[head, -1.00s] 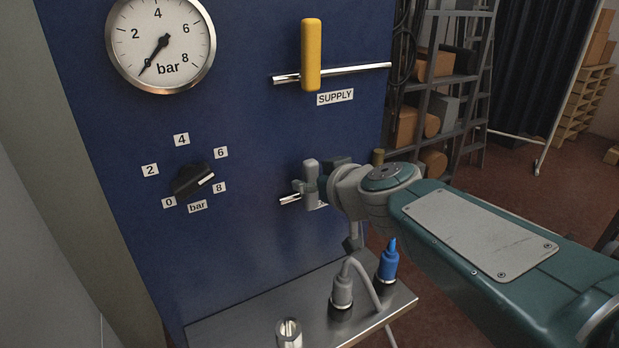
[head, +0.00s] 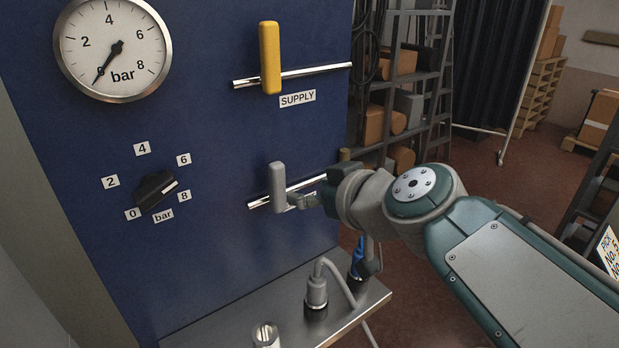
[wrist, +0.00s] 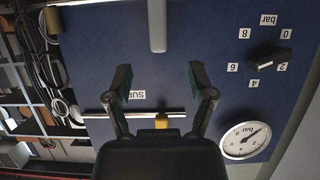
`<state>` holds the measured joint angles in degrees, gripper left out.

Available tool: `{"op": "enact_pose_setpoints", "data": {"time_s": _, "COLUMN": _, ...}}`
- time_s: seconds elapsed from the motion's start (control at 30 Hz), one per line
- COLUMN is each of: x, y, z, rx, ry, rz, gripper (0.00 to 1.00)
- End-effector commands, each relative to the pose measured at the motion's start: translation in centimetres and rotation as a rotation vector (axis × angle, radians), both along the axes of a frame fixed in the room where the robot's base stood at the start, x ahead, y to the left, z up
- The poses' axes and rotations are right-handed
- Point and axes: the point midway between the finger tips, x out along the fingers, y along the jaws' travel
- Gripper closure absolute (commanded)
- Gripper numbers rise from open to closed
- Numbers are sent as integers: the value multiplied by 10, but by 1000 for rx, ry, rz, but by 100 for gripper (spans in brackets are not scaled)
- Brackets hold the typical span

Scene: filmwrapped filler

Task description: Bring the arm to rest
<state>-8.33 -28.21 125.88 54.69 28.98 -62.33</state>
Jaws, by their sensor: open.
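My gripper (head: 303,202) is open and empty, in front of the blue panel just right of the grey lever (head: 278,188). The lever stands upright on a metal rail. In the wrist view, which shows the panel upside down, the two fingers of my gripper (wrist: 160,78) are spread apart. The grey lever (wrist: 157,25) shows beyond the fingertips, with a gap to them. My arm reaches in from the lower right of the head view.
A yellow lever (head: 270,58) stands upright above a SUPPLY label. A metal shelf (head: 225,322) below carries a grey plug (head: 316,290); a blue connector (head: 357,258) is partly hidden by my arm.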

Motion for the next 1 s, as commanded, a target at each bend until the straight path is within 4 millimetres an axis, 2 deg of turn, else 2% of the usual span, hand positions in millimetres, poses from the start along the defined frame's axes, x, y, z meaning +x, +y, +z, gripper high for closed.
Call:
{"op": "enact_pose_setpoints", "data": {"time_s": 0.07, "x": -8, "y": -5, "z": -10, "rx": -9, "ry": 38, "rz": -9, "gripper": 29}}
{"op": "enact_pose_setpoints", "data": {"time_s": 0.17, "x": -27, "y": -19, "z": -35, "rx": -30, "ry": 147, "rz": -46, "gripper": 29}}
{"op": "enact_pose_setpoints", "data": {"time_s": 0.4, "x": -89, "y": -76, "z": -112, "rx": -118, "ry": 473, "rz": -284, "gripper": 29}}
{"op": "enact_pose_setpoints", "data": {"time_s": 0.5, "x": -112, "y": -102, "z": -135, "rx": -154, "ry": 571, "rz": -414, "gripper": 29}}
{"op": "enact_pose_setpoints", "data": {"time_s": 0.6, "x": -128, "y": -120, "z": -149, "rx": -178, "ry": 629, "rz": -515, "gripper": 29}}
{"op": "enact_pose_setpoints", "data": {"time_s": 0.7, "x": -135, "y": -129, "z": -155, "rx": -190, "ry": 654, "rz": -569, "gripper": 29}}
{"op": "enact_pose_setpoints", "data": {"time_s": 1.0, "x": -136, "y": -130, "z": -156, "rx": -191, "ry": 658, "rz": -578, "gripper": 29}}
